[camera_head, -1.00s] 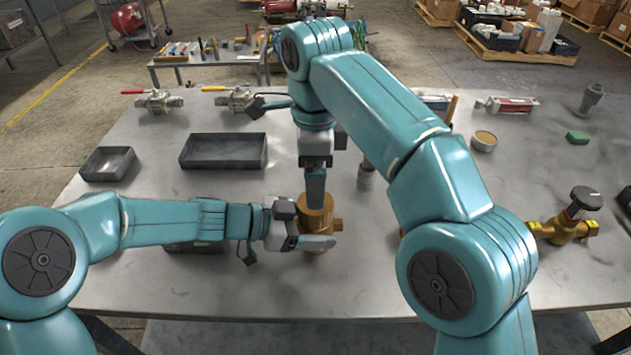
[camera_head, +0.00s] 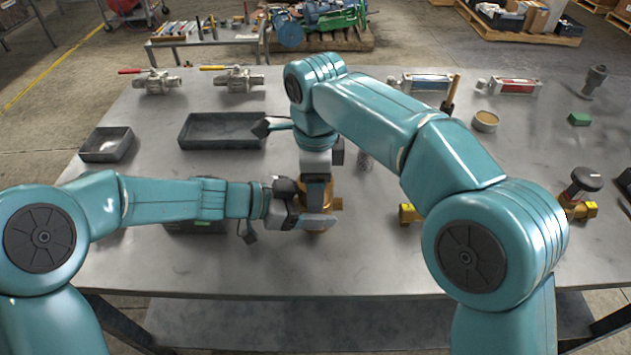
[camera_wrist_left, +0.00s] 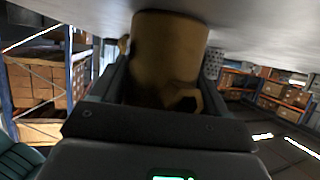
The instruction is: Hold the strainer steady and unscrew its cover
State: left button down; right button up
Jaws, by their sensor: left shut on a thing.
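The brass-coloured strainer (camera_head: 330,191) stands near the front middle of the table, mostly hidden behind my grippers, with a side port facing right. My left gripper (camera_head: 312,217) is shut around its body from the left. The left wrist view shows the strainer's round body (camera_wrist_left: 168,48) between the fingers, with a hexagonal port at its lower right. My right gripper (camera_head: 317,190) points straight down at the top of the strainer, its fingers overlapping the upper part. The cover is hidden there, and I cannot tell whether the right fingers are closed on it.
Two grey trays, one small (camera_head: 107,145) and one long (camera_head: 222,131), lie at the left.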

jog(key=shift+c, duration=1.2)
jog(key=n, duration=1)
jog(key=o, duration=1.2)
jog(key=shift+c, duration=0.2)
jog(key=shift+r, duration=0.1)
